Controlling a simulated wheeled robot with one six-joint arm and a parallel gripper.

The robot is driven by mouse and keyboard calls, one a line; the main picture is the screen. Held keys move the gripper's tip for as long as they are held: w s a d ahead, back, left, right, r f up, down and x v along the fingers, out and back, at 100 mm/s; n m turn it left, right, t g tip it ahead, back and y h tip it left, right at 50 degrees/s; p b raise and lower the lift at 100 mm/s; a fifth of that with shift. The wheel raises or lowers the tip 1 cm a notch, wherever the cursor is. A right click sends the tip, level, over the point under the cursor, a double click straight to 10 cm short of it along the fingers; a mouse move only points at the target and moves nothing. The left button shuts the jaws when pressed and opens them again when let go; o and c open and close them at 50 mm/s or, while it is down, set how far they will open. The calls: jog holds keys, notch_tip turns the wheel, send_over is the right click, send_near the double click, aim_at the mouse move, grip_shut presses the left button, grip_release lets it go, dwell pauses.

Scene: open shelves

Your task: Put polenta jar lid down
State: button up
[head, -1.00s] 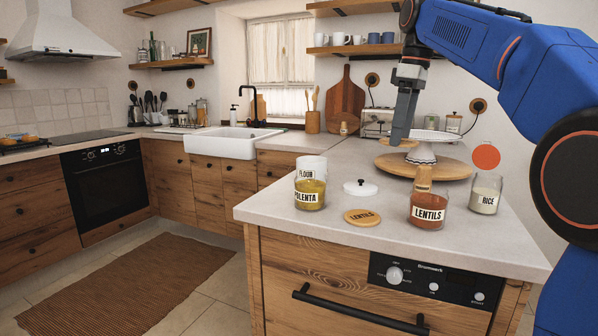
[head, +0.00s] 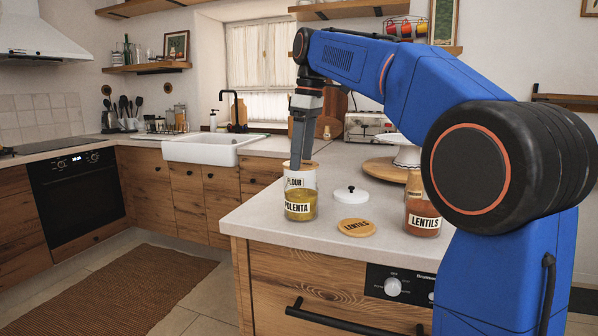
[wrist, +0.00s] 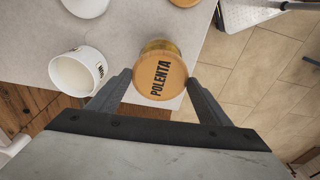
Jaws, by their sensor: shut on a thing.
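My gripper (wrist: 160,88) is shut on the round wooden polenta lid (wrist: 160,76), whose dark POLENTA lettering faces the wrist camera. In the head view my gripper (head: 298,164) points down and the lid's edge shows at its tips, above the polenta jar (head: 299,206). The jar is clear glass with yellow contents and stands near the counter's left edge. In the wrist view the jar (wrist: 159,45) shows partly past the lid, which hides most of it. The height of the lid over the jar is hard to tell.
An open white flour jar (wrist: 78,72) stands close by. A white lid (head: 350,194) and the wooden lentils lid (head: 356,227) lie on the counter (head: 285,234). The lentils jar (head: 422,218) stands to the right. Beyond the counter edge is tiled floor (wrist: 250,75).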

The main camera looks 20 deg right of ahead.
aim_at(304, 164)
jog(key=shift+d+f, duration=0.1)
jog(key=shift+f, duration=2.05)
jog(key=shift+f, duration=0.1)
jog(key=o, duration=1)
jog(key=shift+o, duration=0.2)
notch_tip(304, 164, up, 12)
jog(key=d, duration=0.1)
jog(key=shift+s+d, duration=0.15)
jog(key=shift+s, duration=0.25)
